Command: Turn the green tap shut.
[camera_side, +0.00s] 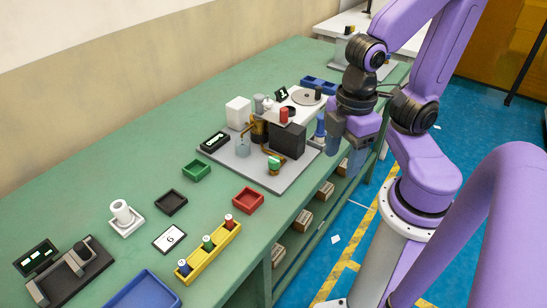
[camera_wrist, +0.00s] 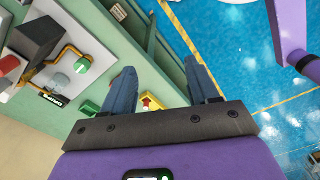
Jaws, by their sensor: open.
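The green tap (camera_side: 274,163) is a small round green knob on a pale stem, at the front of a grey base plate (camera_side: 240,172) in the side view. In the wrist view the green tap (camera_wrist: 82,65) is left of my fingers, beside a bent copper pipe (camera_wrist: 66,52). My gripper (camera_side: 343,158) is open, its fingers pointing down. It is to the right of the tap and apart from it, near the bench's front edge. In the wrist view my gripper (camera_wrist: 160,67) has nothing between its two fingers. The tap's exact handle angle is too small to tell.
A dark box (camera_side: 288,140) and a red knob (camera_side: 284,113) stand behind the tap. A white block (camera_side: 238,113) and a small display (camera_side: 214,142) are to the left. Green (camera_side: 196,170) and red (camera_side: 248,200) trays and a yellow rack (camera_side: 208,250) lie nearer the camera.

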